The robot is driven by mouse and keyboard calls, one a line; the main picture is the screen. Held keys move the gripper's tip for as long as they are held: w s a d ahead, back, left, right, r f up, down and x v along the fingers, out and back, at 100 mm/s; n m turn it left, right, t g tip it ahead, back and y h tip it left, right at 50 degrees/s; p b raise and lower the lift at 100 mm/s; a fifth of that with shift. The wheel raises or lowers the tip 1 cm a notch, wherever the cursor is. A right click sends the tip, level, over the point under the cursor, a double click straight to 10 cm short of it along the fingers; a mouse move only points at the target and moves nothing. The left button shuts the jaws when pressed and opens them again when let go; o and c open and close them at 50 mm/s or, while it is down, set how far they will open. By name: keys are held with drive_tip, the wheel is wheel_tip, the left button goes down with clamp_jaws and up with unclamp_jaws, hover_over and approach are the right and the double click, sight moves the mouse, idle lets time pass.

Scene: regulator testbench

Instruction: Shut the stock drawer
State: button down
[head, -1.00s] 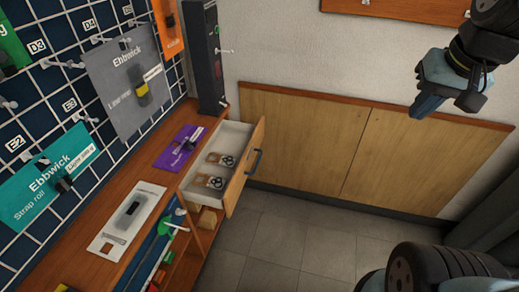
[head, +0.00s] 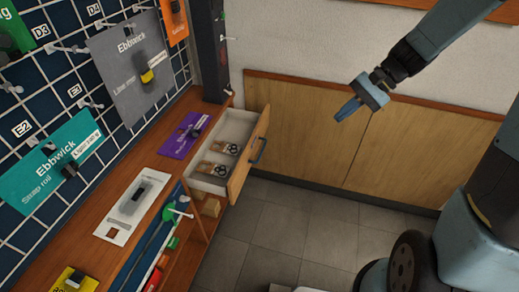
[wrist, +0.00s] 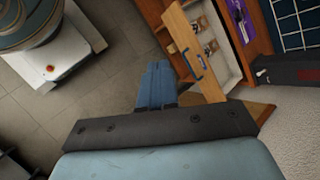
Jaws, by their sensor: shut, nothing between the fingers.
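The stock drawer (head: 240,168) stands open in the head view, pulled out of the right end of the wooden counter. Its wooden front carries a dark blue handle (head: 259,150). Two small brown items with round metal parts lie inside it. My gripper (head: 348,110) is shut and empty, to the right of the drawer and apart from it. In the wrist view my blue fingers (wrist: 157,85) lie together, left of the drawer front (wrist: 195,55) and its blue handle (wrist: 193,65).
The counter (head: 130,190) holds a purple card (head: 186,135) and a white card (head: 137,208). A pegboard with hanging cards rises on the left. A dark upright post (head: 210,50) stands behind the drawer. Tiled floor (head: 270,230) lies clear in front of the drawer.

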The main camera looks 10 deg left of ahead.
drive_tip(key=w+a+f+m+y, duration=0.3)
drive_tip(key=a+f, duration=0.1)
drive_tip(key=f, duration=0.4)
drive_tip(key=w+a+f+m+y, duration=0.3)
drive_tip(key=w+f+y, duration=0.1)
drive_tip(key=f, duration=0.3)
drive_tip(key=m+t+y, duration=0.4)
drive_tip(key=m, duration=0.5)
approach(251, 148)
drive_tip(key=a, duration=0.4)
drive_tip(key=a+r, duration=0.1)
drive_tip(key=a, duration=0.2)
